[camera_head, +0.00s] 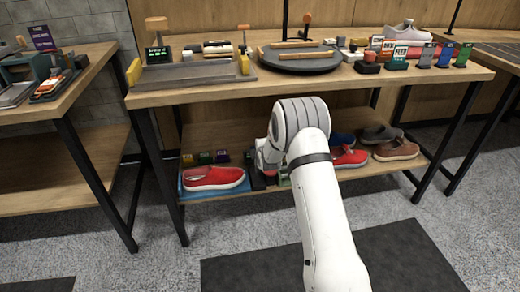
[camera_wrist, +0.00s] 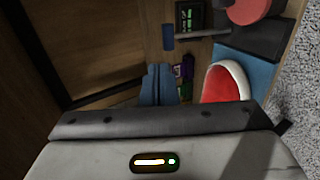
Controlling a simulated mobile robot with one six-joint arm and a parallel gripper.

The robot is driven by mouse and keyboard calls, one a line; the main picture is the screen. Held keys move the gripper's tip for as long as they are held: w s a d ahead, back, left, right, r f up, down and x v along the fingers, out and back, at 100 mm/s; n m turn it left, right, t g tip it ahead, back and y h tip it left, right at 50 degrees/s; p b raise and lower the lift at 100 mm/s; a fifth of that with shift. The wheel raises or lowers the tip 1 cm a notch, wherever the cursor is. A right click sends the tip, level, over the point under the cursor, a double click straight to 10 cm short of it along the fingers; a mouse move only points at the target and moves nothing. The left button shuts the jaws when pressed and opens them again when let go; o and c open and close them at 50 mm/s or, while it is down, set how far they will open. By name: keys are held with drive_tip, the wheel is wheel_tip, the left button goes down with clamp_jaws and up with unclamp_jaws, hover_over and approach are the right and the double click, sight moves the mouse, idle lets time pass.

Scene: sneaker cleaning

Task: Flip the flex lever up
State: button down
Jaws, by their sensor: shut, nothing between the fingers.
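I cannot tell for certain which part is the flex lever. In the wrist view, a dark device with a green display (camera_wrist: 190,18) stands on the wooden shelf, with a small blue part (camera_wrist: 168,38) beside it. A red round piece (camera_wrist: 249,9) is to their right. My gripper (camera_wrist: 158,68) is shut and empty, with the blue part a little beyond its fingertips; contact is not visible. In the head view my arm reaches to the lower shelf and hides the fingers. A red sneaker (camera_head: 212,178) lies left of my wrist, and it also shows in the wrist view (camera_wrist: 222,84).
The sneaker lies on a blue mat (camera_wrist: 262,68). Small coloured boxes (camera_head: 205,157) stand behind it. More shoes (camera_head: 396,149) sit on the shelf to the right. The tabletop (camera_head: 210,88) above carries a round dark turntable (camera_head: 300,61). Black table legs (camera_head: 162,170) frame the shelf.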

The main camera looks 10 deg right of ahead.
drive_tip(key=v, duration=0.3)
drive_tip(key=shift+s+r+p, duration=0.2)
drive_tip(key=shift+r+p, duration=0.05)
drive_tip(key=shift+p, duration=0.05)
drive_tip(key=s+d+r+m+g+p, duration=0.2)
drive_tip(key=s+r+m+p, duration=0.4)
drive_tip(key=s+r, duration=0.7)
drive_tip(key=s+d+r+m+g+p, duration=0.3)
drive_tip(key=s+r+p, duration=0.5)
drive_tip(key=r, duration=1.1)
drive_tip(key=s+r+m+g+p, duration=0.1)
drive_tip(key=s+r+m+p, duration=0.2)
drive_tip(key=s, duration=0.6)
drive_tip(key=s+r+m+g+p, duration=0.2)
drive_tip(key=s+r+m+p, duration=0.1)
drive_tip(key=s+r+p, duration=0.2)
drive_tip(key=s+r+m+g+h+p, duration=0.1)
drive_tip(key=s+r+m+p, duration=0.3)
drive_tip(key=s, duration=0.9)
wheel_tip(320, 180, up, 4)
drive_tip(key=shift+d+f+g+p, duration=0.2)
drive_tip(key=shift+d+g+p, duration=0.1)
drive_tip(key=shift+d+p, duration=0.05)
